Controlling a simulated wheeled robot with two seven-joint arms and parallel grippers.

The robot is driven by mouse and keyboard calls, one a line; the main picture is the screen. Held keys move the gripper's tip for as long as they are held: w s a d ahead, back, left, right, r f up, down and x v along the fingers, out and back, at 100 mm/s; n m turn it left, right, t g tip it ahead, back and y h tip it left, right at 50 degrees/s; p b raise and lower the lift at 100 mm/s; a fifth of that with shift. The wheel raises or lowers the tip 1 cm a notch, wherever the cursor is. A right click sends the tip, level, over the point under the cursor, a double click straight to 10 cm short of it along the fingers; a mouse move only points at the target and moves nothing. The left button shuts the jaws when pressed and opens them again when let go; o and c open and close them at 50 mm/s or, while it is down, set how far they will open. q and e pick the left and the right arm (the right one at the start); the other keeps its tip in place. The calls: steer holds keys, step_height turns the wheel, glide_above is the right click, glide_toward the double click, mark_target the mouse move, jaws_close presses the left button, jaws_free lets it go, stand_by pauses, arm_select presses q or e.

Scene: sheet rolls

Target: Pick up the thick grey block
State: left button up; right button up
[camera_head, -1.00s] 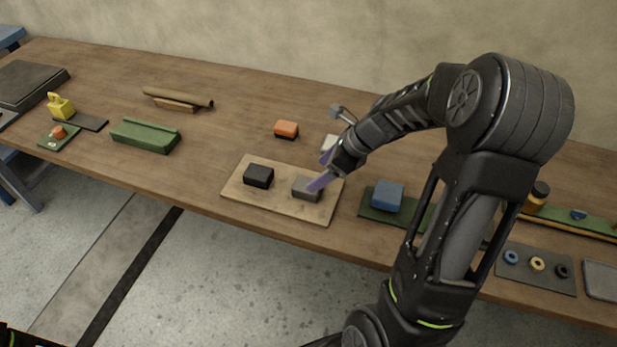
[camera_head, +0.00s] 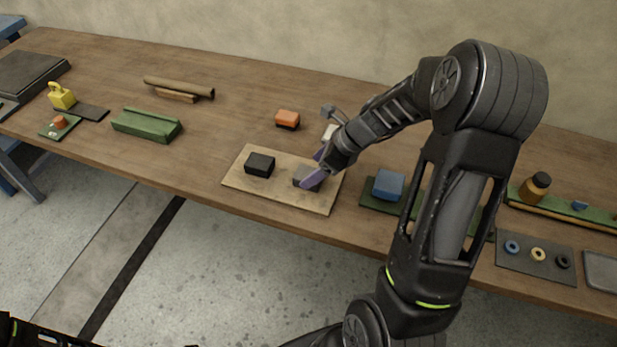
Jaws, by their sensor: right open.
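A grey block (camera_head: 300,173) sits on the right part of a light wooden board (camera_head: 246,187). My right gripper (camera_head: 315,169) is over it, with its purple fingers apart, one in front of the block and one behind. The fingers and wrist hide part of the block, and I cannot tell whether they touch it. A black block (camera_head: 260,165) sits on the same board, left of the grey one. My left gripper is not in view.
An orange block (camera_head: 287,119) stands behind the board. A blue block (camera_head: 388,185) on a green mat is to the right. A green tray (camera_head: 146,126) and brown rolls (camera_head: 179,87) lie to the left. The board's front edge is close to the table edge.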

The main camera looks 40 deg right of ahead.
mark_target(309, 173)
steer(key=x, duration=0.4)
steer(key=shift+d, duration=0.2)
steer(key=shift+s, duration=0.1)
steer(key=shift+c, duration=0.3)
steer(key=c, duration=1.6)
